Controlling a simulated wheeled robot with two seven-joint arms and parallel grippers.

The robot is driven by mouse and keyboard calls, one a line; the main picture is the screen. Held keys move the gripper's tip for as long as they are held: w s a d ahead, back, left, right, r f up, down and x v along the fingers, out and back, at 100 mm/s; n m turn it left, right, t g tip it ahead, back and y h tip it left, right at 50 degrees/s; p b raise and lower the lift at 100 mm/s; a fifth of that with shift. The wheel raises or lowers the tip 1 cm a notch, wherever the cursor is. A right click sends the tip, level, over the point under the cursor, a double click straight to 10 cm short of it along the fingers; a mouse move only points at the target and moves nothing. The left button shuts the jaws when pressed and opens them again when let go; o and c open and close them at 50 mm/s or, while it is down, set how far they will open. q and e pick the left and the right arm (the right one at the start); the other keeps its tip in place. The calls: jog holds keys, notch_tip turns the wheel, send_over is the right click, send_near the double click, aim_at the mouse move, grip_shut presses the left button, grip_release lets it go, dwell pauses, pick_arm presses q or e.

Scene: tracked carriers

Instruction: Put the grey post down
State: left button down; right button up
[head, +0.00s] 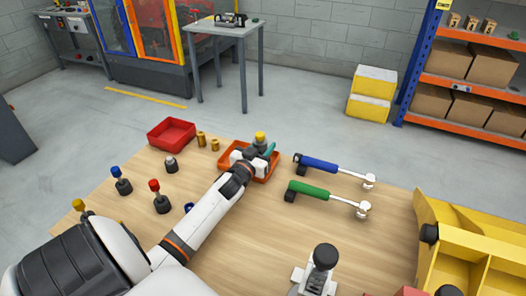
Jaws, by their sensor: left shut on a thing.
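My left gripper (253,158) reaches in over the orange-red tray (226,152) near the back middle of the wooden table. It is shut on a grey post (260,146) with a yellow top. The fingers and wrist hide much of the post and the tray's inside, so I cannot tell whether the post touches the tray floor. A small teal piece (271,148) shows just right of the post.
A red tray (171,134) and brass pieces (201,139) stand left of the gripper. Several knobbed posts, one red-topped (155,195), stand further left. Blue-handled (320,164) and green-handled (311,190) tools lie right.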

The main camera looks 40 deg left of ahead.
pick_arm(q)
jog(key=shift+f, duration=0.75)
pick_arm(e)
jog(key=shift+d, duration=0.35)
pick_arm(q)
jog(key=shift+f, duration=0.1)
jog(key=c, duration=0.9)
grip_release()
jog(key=shift+f, duration=0.1)
jog(key=shift+o, duration=0.2)
pick_arm(e)
jog(key=shift+s+f, duration=0.1)
jog(key=shift+f, duration=0.05)
